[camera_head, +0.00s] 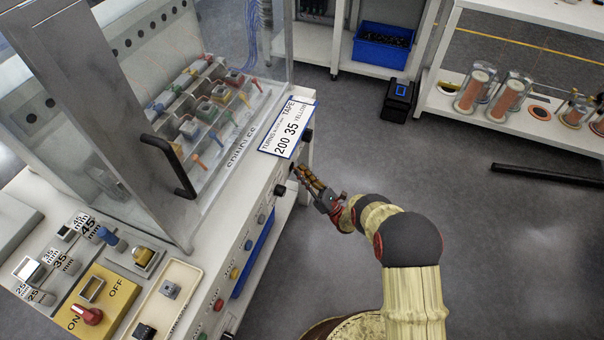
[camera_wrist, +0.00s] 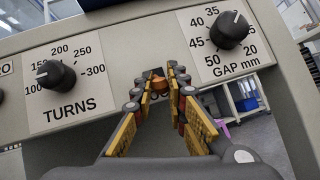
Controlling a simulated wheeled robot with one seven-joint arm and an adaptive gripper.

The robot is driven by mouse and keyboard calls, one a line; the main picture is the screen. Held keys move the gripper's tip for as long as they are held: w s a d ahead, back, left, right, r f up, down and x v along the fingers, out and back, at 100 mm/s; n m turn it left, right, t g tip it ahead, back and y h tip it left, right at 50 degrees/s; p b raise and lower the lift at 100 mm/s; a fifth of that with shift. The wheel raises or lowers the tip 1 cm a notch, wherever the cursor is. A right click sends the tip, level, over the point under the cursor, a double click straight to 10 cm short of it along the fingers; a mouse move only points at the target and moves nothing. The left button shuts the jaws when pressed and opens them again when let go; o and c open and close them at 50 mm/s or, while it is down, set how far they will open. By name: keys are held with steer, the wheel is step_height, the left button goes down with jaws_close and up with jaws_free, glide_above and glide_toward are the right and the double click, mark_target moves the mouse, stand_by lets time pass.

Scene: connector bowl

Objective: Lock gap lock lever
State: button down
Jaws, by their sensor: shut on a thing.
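My gripper (camera_wrist: 160,88) points at the sloped front panel in the wrist view, its padded fingers closed in on a small orange-brown piece (camera_wrist: 157,75), apparently the gap lock lever. The fingertips hide most of it, so I cannot tell its angle. The black GAP mm knob (camera_wrist: 229,30) is up and right of the fingertips, its scale running from 20 to 50. The black TURNS knob (camera_wrist: 56,76) is to the left. In the head view my gripper (camera_head: 299,172) meets the machine's side panel, between two black knobs.
The clear machine guard with a black handle (camera_head: 170,166) stands left of my arm. A yellow ON/OFF plate with a red switch (camera_head: 87,316) is at the lower left. A shelf with copper-coloured spools (camera_head: 508,95) is at the upper right. Open floor lies right of my arm.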

steer(key=shift+d, duration=0.1)
stand_by(0.3)
steer(key=c, duration=1.9)
jaws_free()
steer(key=shift+o, duration=0.7)
steer(key=shift+f, duration=0.1)
steer(key=v, duration=1.2)
